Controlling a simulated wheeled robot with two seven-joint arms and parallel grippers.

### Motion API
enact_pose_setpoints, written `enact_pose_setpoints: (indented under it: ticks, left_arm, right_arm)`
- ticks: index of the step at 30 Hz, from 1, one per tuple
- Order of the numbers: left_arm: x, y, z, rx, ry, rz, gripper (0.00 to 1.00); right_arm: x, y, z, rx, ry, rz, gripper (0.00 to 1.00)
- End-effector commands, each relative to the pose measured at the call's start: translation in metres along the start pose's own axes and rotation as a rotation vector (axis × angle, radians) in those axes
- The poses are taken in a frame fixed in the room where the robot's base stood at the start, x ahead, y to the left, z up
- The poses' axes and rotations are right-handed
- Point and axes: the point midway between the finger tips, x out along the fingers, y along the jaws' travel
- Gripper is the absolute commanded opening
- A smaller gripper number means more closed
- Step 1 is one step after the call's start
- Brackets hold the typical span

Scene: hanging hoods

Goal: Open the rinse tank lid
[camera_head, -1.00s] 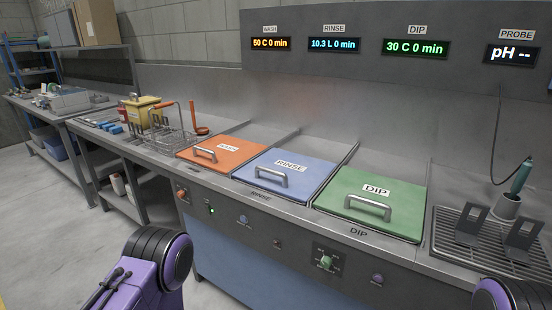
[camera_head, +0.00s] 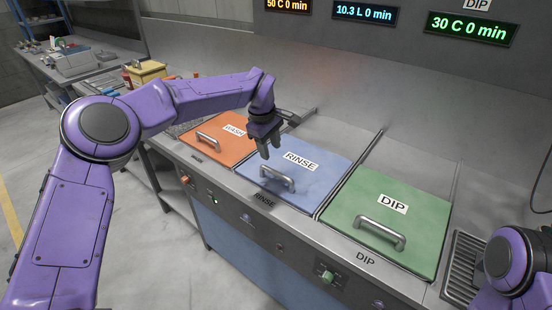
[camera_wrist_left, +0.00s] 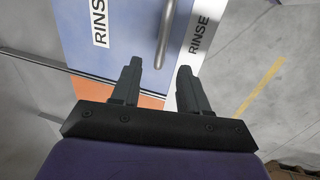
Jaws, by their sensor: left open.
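The rinse tank lid (camera_head: 306,176) is a flat blue panel with a white RINSE label, lying closed between the orange and green lids. Its grey bar handle (camera_head: 277,178) runs along the front edge. My left gripper (camera_head: 268,152) is open and empty, pointing down above the lid, just behind and left of the handle in the head view. In the left wrist view the handle (camera_wrist_left: 165,35) lies ahead of the two spread fingers (camera_wrist_left: 158,83), beyond their tips, with the blue lid (camera_wrist_left: 118,30) beside it. My right gripper is out of view; only part of that arm shows.
The orange WASH lid (camera_head: 218,139) and green DIP lid (camera_head: 388,216) flank the rinse lid, both closed with raised handles. A control panel with a green knob (camera_head: 326,276) is below the front edge. A drain rack (camera_head: 463,265) is at right.

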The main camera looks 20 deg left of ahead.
Motion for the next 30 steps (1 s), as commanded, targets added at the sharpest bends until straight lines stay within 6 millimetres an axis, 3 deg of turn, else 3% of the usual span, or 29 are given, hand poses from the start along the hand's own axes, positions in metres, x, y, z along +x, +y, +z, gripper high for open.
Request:
enact_pose_setpoints:
  ticks: [9, 12, 23, 27, 30]
  left_arm:
    - [0.07, -0.002, 0.0, 0.0, 0.004, -0.008, 0.44]
    - [0.085, -0.002, 0.0, 0.0, 0.005, -0.007, 0.44]
    - [0.097, -0.002, -0.001, 0.0, 0.005, -0.005, 0.44]
    - [0.097, -0.002, -0.001, 0.0, 0.005, -0.005, 0.02]
    - [0.097, -0.002, -0.001, 0.0, 0.005, -0.005, 0.0]
  right_arm:
    - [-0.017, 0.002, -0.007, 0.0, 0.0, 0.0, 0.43]
    - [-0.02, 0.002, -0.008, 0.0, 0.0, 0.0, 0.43]
    - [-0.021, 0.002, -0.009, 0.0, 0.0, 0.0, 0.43]
    - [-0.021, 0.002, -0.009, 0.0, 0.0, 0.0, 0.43]
    - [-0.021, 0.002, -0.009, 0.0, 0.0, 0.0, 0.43]
